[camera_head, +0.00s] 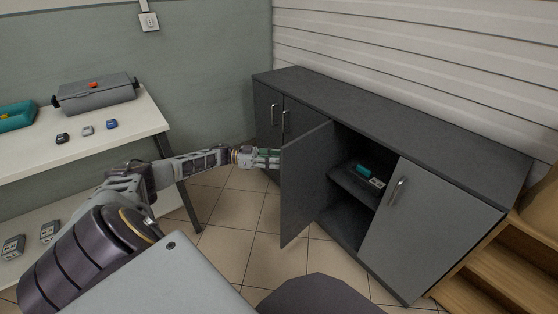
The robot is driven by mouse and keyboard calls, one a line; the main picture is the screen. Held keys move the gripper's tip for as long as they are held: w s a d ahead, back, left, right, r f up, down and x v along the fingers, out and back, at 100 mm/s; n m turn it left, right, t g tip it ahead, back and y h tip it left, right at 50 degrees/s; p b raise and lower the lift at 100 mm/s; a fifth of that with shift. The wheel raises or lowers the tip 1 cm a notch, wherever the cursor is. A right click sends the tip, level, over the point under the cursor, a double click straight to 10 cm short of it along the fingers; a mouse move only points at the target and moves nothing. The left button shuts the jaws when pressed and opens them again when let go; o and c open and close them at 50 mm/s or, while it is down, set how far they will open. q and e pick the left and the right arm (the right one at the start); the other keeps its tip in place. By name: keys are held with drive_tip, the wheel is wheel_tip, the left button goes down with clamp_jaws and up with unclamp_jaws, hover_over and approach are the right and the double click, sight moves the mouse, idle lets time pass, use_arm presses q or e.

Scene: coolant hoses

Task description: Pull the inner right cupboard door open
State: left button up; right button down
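The dark grey cupboard (420,120) stands against the right wall. Its inner right door (306,187) is swung well out into the room, showing a dark compartment with a shelf. Its handle cannot be seen. My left arm reaches in from the left, and my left gripper (273,158) is at the free edge of this door, on its outer side. The fingertips meet the door edge in the picture; whether they hold the handle or are open or shut is unclear. My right gripper is not in view.
The outer right door (430,225) is shut, with a bar handle (397,190). The two left doors (268,110) are also shut. Small items (368,173) lie on the inner shelf. A white table (90,140) with a grey toolbox (95,95) stands left. Wooden steps (505,270) are at right.

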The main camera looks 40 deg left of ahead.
use_arm(q)
drive_tip(key=v, duration=0.9)
drive_tip(key=shift+a, duration=0.25)
drive_tip(key=shift+d, duration=0.1)
